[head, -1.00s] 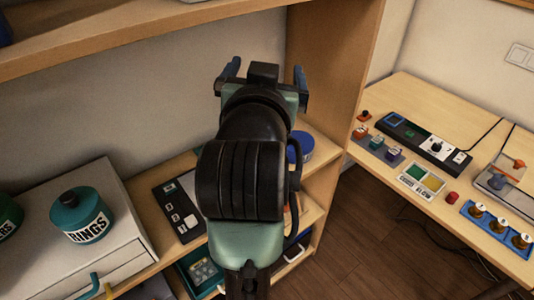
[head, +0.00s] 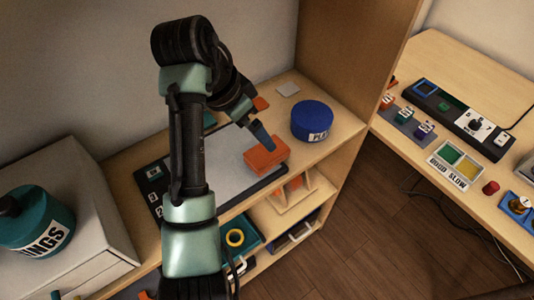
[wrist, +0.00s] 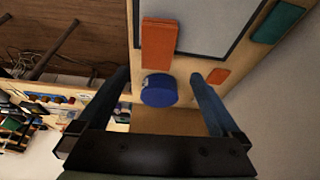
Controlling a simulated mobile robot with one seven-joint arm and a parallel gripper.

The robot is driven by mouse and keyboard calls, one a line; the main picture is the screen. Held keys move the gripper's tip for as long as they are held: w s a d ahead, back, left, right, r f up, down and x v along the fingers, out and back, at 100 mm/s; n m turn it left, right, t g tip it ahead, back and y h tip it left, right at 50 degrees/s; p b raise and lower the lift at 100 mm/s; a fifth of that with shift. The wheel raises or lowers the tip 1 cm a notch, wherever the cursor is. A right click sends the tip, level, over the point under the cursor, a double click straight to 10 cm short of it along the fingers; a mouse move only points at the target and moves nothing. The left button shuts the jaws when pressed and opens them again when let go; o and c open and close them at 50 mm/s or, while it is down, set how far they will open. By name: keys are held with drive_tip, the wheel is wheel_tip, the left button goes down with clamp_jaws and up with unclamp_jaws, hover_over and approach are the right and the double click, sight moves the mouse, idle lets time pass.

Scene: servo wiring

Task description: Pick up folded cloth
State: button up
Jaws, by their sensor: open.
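My gripper (head: 262,134) is open and empty over the shelf; in the wrist view its two fingers (wrist: 160,78) stand wide apart. No piece is plainly a folded cloth. Candidates are a flat grey square (head: 288,89) at the back of the shelf, a small flat orange piece (head: 260,103) and a green piece (head: 209,121) partly behind my arm. A thicker orange block (head: 266,160) lies just below my fingertips, apparently on the edge of a grey board. In the wrist view the orange block (wrist: 160,43), small orange piece (wrist: 218,76) and green piece (wrist: 278,22) show.
A blue round tin (head: 312,121) stands right of the orange block, close to the shelf's upright side panel (head: 345,50). A dark-framed grey board (head: 232,168) lies on the shelf. A teal jar (head: 36,222) stands on a pale drawer box at left. A workbench with devices is at right.

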sight(267, 151)
drive_tip(key=x, duration=0.9)
drive_tip(key=shift+s+f, duration=0.1)
drive_tip(key=shift+s, duration=0.15)
drive_tip(key=shift+f, duration=0.3)
idle(0.3)
drive_tip(key=c, duration=1.3)
drive_tip(key=shift+r, duration=0.15)
wheel_tip(267, 151, up, 10)
drive_tip(key=shift+r, duration=0.2)
